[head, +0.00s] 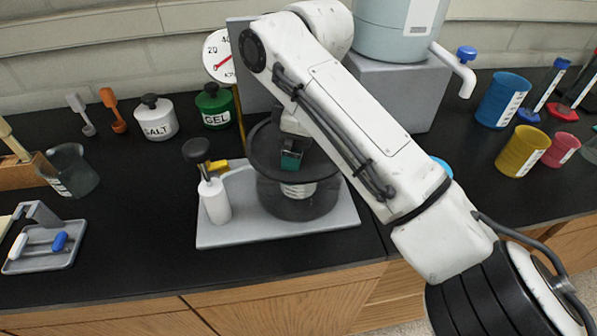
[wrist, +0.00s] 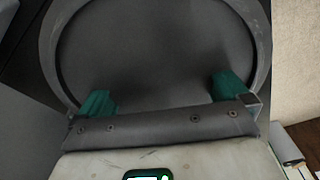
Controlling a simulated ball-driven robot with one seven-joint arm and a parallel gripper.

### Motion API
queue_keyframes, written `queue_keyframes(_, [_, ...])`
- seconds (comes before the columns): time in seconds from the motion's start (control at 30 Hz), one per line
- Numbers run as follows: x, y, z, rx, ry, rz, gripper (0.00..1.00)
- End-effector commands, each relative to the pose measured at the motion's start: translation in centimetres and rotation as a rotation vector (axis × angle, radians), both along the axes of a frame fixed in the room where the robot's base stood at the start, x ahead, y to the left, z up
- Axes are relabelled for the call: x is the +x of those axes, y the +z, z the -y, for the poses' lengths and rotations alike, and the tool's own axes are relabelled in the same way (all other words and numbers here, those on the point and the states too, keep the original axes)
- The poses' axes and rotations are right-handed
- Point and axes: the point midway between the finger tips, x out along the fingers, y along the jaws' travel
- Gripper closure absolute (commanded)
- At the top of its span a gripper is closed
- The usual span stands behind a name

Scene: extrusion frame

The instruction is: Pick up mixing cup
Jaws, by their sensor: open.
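A dark grey round vessel (head: 272,197) with a wide rim stands on a pale grey base plate, under my arm. Its round top fills most of the wrist view (wrist: 155,45). My gripper (head: 291,160) is over this vessel, with green fingertips pointing down. In the wrist view my gripper (wrist: 162,90) is open, its two green fingers spread apart in front of the round surface with nothing between them. I cannot tell whether the fingers touch it. No label marks the mixing cup; coloured cups in blue (head: 502,99), yellow (head: 521,151) and pink (head: 560,150) stand at right.
A white bottle (head: 215,201) stands on the base plate (head: 290,231), with a dial gauge (head: 219,55) behind. A large dispenser (head: 398,30) stands at the back. Salt (head: 157,117) and gel (head: 214,105) jars and a glass beaker (head: 70,170) are at left.

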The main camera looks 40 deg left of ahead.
Motion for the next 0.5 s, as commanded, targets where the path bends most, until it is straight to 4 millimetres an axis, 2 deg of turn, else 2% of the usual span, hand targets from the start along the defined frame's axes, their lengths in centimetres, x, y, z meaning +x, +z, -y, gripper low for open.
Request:
queue_keyframes(0.3, [0.3,-4.2,0.0,-0.003,-0.002,-0.001,0.0])
queue_keyframes(0.5, [0.3,-4.8,-0.1,-0.001,-0.001,0.0,0.0])
